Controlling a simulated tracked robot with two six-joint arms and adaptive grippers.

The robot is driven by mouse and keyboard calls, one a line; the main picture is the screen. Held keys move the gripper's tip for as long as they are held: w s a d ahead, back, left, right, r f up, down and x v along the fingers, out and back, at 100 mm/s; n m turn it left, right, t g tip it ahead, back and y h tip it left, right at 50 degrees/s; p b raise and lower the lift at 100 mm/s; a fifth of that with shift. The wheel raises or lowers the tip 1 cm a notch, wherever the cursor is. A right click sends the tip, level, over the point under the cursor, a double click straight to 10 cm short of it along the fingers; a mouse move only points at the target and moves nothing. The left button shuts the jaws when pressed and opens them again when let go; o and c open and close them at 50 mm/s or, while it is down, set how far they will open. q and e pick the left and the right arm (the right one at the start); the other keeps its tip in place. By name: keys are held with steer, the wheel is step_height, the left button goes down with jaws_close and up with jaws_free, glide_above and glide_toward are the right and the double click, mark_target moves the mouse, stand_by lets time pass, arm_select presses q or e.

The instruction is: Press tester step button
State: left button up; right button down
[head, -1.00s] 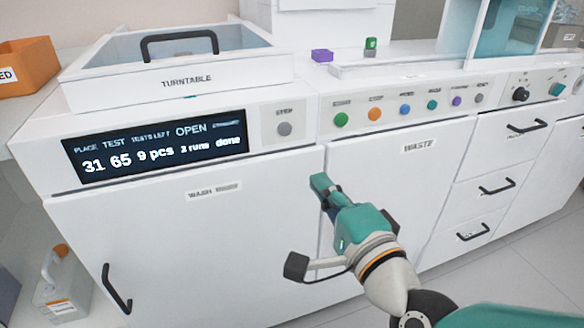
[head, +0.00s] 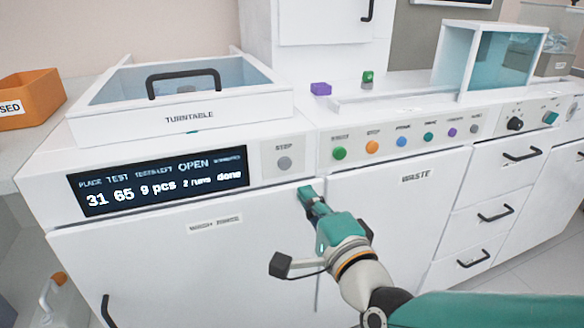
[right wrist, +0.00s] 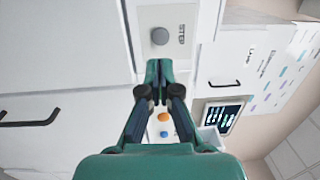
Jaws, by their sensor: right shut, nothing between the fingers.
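The grey round STEP button (head: 284,163) sits on a light panel to the right of the tester's dark display (head: 158,180). The display reads "31 65 9 pcs 2 runs done" and "OPEN". My right gripper (head: 306,190) is shut and empty, below and slightly right of the button, apart from it in the head view. In the right wrist view the STEP button (right wrist: 160,36) lies straight beyond the shut fingertips (right wrist: 159,64), with a gap in the picture between them. My left gripper is not in view.
A row of coloured buttons (head: 401,142) runs right of the STEP panel. The turntable box (head: 190,119) with a black handle stands above the display. Cabinet doors marked WASTE (head: 415,177) and drawers lie below. An orange bin (head: 32,100) stands at far left.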

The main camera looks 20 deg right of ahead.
mark_target(286, 166)
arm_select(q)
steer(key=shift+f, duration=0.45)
arm_select(e)
steer(key=w, duration=0.8)
steer(key=shift+a+r, duration=0.2)
steer(key=shift+a, duration=0.05)
